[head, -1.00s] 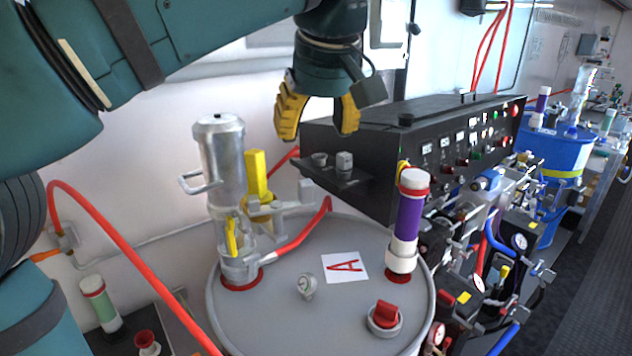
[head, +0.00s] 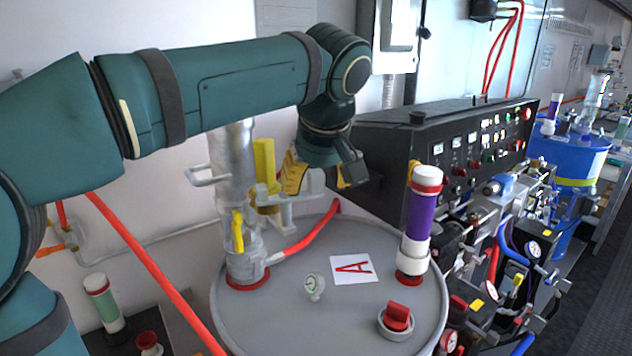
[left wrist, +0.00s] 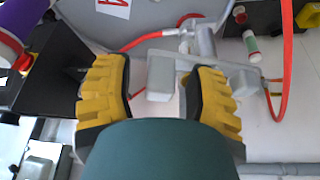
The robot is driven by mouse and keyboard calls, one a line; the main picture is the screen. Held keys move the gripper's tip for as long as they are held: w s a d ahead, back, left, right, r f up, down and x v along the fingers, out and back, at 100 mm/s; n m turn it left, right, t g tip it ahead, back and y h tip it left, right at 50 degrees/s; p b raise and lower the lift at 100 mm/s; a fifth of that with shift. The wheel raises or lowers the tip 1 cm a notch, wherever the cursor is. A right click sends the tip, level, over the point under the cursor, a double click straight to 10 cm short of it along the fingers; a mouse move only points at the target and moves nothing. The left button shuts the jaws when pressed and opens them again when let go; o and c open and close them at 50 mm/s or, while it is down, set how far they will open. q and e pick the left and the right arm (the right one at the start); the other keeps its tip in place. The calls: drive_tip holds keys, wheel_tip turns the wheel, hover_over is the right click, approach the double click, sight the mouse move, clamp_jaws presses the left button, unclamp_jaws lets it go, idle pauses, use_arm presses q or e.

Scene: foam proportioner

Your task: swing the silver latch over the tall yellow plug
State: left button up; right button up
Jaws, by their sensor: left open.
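The tall yellow plug (head: 265,165) stands upright beside the silver cylinder (head: 232,165) on the grey drum. The silver latch (head: 290,197) extends to the right of the plug's base, with a pale upright block at its end. The latch is not over the plug's top. My left gripper (head: 319,178) is open around that end block, one finger close to the plug. In the left wrist view the latch's block (left wrist: 160,78) shows between the open fingers; contact cannot be told. The plug is not clearly visible there. My right gripper is not in view.
The grey drum lid (head: 330,325) also holds a purple cylinder (head: 417,222), a red knob (head: 397,318) and a small gauge (head: 314,286). A black control box (head: 400,150) stands close behind the gripper. A red hose (head: 310,235) runs to the silver cylinder.

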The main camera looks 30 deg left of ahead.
use_arm(q)
clamp_jaws()
drive_tip(key=shift+s+d+m, duration=0.1)
drive_tip(key=shift+s+m, duration=0.05)
drive_tip(key=shift+m, duration=0.25)
drive_tip(key=m, duration=0.1)
drive_tip(key=s+m+h, duration=0.1)
drive_tip(key=shift+d+m+t, duration=0.4)
drive_tip(key=s+m+h, duration=0.1)
drive_tip(key=m, duration=0.2)
drive_tip(key=s+m+h+p, duration=0.1)
drive_tip(key=m, duration=0.2)
drive_tip(key=s+m+h, duration=0.1)
drive_tip(key=s+m, duration=0.1)
drive_tip(key=m, duration=0.1)
drive_tip(key=shift+d+f+m+h, duration=0.1)
drive_tip(key=shift+d+m+h, duration=0.1)
drive_tip(key=shift+m+h, duration=0.1)
drive_tip(key=shift+t, duration=0.3)
idle(0.6)
